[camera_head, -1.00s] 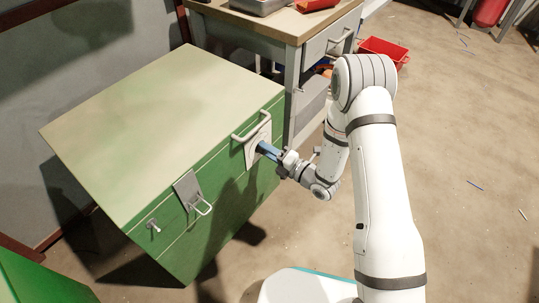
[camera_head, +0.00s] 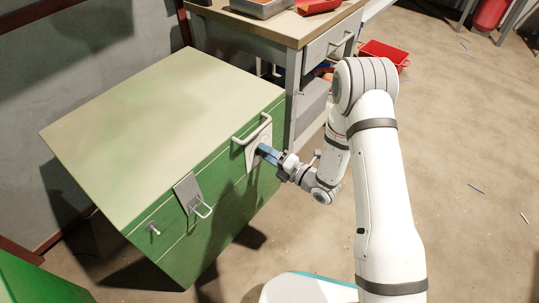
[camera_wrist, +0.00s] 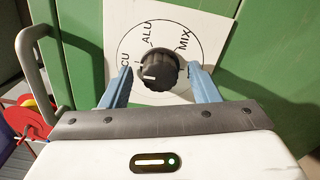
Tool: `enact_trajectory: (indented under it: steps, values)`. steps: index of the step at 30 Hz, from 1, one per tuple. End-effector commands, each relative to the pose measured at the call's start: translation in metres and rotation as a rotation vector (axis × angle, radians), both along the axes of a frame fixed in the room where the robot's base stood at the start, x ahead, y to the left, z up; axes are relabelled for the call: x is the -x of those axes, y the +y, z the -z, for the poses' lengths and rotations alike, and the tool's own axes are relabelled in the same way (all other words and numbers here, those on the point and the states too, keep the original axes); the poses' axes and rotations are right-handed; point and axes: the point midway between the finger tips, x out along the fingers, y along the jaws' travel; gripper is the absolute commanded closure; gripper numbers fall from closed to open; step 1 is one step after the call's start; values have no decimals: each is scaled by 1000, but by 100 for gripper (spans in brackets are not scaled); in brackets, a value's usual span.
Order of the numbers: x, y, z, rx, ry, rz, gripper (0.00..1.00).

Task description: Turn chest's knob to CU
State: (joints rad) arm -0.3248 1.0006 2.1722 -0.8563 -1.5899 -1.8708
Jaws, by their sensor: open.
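The green chest (camera_head: 225,185) has a pale lid, and a white dial plate (camera_head: 251,157) is on its front near the right end. In the wrist view the plate (camera_wrist: 205,25) carries the labels CU at left, ALU at top and MIX at right. The black knob (camera_wrist: 156,70) sits in the dial's middle; its white mark is on the lower left part of its face, below the CU label. My gripper (camera_wrist: 160,76) is open, with one blue finger on each side of the knob. In the head view my gripper (camera_head: 268,153) hides the knob.
A chest handle (camera_head: 252,128) is just above the plate, and a latch (camera_head: 190,194) and a small peg (camera_head: 153,229) are further left. A workbench (camera_head: 292,28) stands close behind the chest's right end. A red bin (camera_head: 385,52) is on the floor; the floor at right is mostly clear.

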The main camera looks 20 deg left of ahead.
Motion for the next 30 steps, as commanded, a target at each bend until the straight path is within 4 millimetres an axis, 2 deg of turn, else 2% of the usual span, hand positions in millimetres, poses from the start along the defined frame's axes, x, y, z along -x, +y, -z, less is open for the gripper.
enact_trajectory:
  steps: [5, 15, 18, 30]
  values:
    - [1, -6, -1, 0, 1, 3, 45]
    - [23, -57, -1, 1, 3, 5, 45]
    - [27, -67, -1, 1, 1, 2, 45]
    - [31, -72, 0, 0, 0, 0, 45]
